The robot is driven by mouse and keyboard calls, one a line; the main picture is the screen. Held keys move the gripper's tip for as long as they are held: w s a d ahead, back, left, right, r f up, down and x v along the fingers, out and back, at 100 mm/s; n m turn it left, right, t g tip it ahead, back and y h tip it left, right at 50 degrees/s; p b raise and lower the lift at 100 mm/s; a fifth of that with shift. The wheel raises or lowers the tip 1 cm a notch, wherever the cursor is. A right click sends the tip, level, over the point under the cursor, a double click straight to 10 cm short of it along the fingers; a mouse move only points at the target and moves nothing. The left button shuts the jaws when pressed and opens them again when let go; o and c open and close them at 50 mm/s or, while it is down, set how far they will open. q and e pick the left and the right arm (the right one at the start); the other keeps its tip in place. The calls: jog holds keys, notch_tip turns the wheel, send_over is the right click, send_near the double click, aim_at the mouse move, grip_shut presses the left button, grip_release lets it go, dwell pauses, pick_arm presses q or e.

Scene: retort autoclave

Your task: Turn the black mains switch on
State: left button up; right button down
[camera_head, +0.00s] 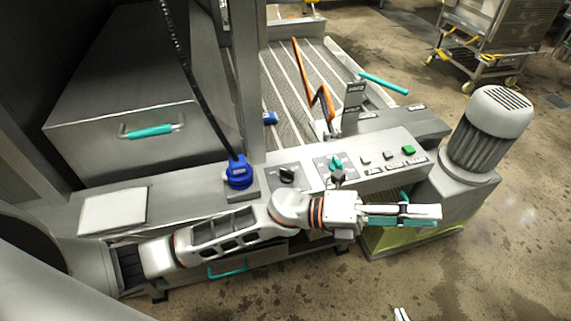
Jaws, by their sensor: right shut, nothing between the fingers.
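The black mains switch (287,174) appears to be the black rotary knob on a light plate of the grey control panel. Its small lettering is unreadable. My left arm reaches in from the left, across the panel's front. My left gripper (405,214) is to the right of and nearer than the switch, apart from it. Its fingers point right, seen side-on, so their gap cannot be judged. Nothing is visibly held. Only the pale fingertips of my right gripper (402,314) show at the bottom edge; they are together and empty, far from the switch.
A blue plug (239,172) with a black cable stands left of the switch. A teal knob (336,161), dark grey knob (338,177) and green button (408,150) are to its right. A motor (492,130) stands at the right. Open floor lies in front.

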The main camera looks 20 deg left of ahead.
pick_arm(q)
jog(key=s+d+f+m+g+y, duration=0.1)
jog(key=s+f+m+g+y, duration=0.2)
jog(key=m+g, duration=0.4)
jog(key=m+t+y+p, duration=0.3)
jog(key=m+t+y, duration=0.2)
jog(key=m+y, duration=0.95)
send_over(286, 170)
notch_tip(286, 170, down, 2)
jog(key=n+y, duration=0.3)
jog(key=n, duration=0.1)
jog(key=shift+s+d, duration=0.1)
jog(key=shift+a+f+y, duration=0.15)
jog(key=shift+a+y, duration=0.1)
notch_tip(286, 170, down, 7)
jog(key=shift+d+f, duration=0.1)
jog(key=shift+f, duration=0.1)
grip_shut()
